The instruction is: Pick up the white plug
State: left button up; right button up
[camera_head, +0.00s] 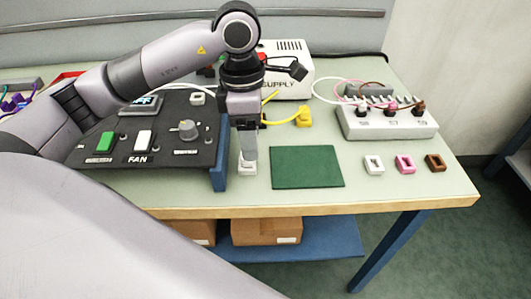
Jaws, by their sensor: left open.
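My left gripper (247,160) points straight down near the front edge of the table, between the fan panel and the green mat. It is open. A small whitish piece shows at its fingertips, low over the tabletop; I cannot tell whether it is a plug or part of the fingers, or whether they touch it. A white block with a dark opening (373,164) stands on the table right of the mat, apart from the gripper. My right gripper is not in view.
The green mat (307,167) is bare. Pink (405,164) and brown (435,163) blocks stand right of the white one. The terminal block (388,123) with cables, a yellow plug (304,117) and a white supply box (287,68) lie behind. The fan panel (170,150) is left.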

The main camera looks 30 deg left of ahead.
pick_arm(q)
jog(key=shift+w+a+r+y, duration=0.3)
jog(key=shift+w+a+y, duration=0.2)
jog(key=shift+a, duration=0.2)
jog(key=f, duration=0.3)
jog(key=f+p, duration=0.1)
jog(key=f, duration=0.3)
jog(key=shift+a, duration=0.2)
jog(key=shift+c, duration=0.3)
grip_shut()
